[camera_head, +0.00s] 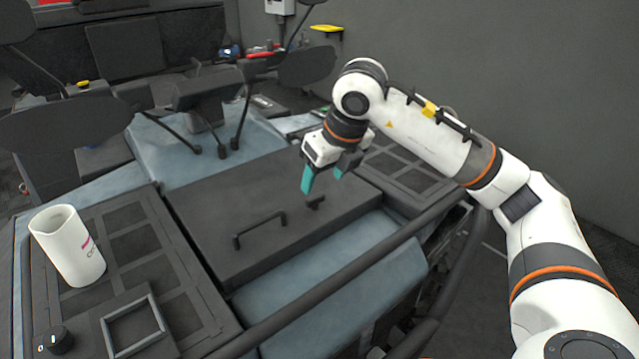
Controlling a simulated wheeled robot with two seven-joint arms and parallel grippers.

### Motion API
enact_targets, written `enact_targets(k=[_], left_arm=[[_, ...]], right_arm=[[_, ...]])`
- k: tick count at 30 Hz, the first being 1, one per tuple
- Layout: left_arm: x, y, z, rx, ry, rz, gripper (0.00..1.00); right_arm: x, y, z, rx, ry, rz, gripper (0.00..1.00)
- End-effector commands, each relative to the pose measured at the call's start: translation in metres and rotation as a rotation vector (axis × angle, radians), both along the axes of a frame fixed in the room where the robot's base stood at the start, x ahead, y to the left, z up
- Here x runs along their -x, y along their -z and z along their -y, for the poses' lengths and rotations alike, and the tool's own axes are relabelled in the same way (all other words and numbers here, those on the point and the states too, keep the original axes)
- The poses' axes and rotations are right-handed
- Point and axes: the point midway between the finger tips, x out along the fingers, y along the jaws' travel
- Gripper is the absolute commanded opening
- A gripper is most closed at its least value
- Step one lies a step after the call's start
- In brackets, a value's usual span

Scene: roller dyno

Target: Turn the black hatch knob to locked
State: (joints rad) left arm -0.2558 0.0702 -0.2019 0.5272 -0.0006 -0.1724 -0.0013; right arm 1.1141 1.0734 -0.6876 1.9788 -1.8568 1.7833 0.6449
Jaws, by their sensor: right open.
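The black hatch knob (316,201) is a small dark piece on the dark hatch (220,205), near the hatch's front edge. Its turned position is too small to tell. I cannot tell whether a finger touches the knob. My left gripper is not in view.
A black bar handle (260,231) stands on the hatch, left of the knob. A white cup (67,246) stands on the left grid panel. A round dark knob (55,341) and a square frame (133,322) are at lower left. A dark rail (345,280) crosses in front.

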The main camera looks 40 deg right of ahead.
Motion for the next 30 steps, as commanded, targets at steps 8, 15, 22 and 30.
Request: enact_targets(k=[8,15,22,30], left_arm=[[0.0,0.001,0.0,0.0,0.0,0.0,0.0],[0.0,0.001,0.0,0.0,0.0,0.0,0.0],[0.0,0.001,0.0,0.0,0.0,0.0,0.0],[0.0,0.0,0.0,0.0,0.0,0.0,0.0]], right_arm=[[0.019,-0.049,0.001,0.0,0.0,0.002,0.62],[0.025,-0.062,0.001,-0.001,0.0,0.0,0.62],[0.025,-0.061,0.002,0.0,0.0,0.0,0.62],[0.025,-0.062,0.002,0.0,0.0,-0.001,0.62]])
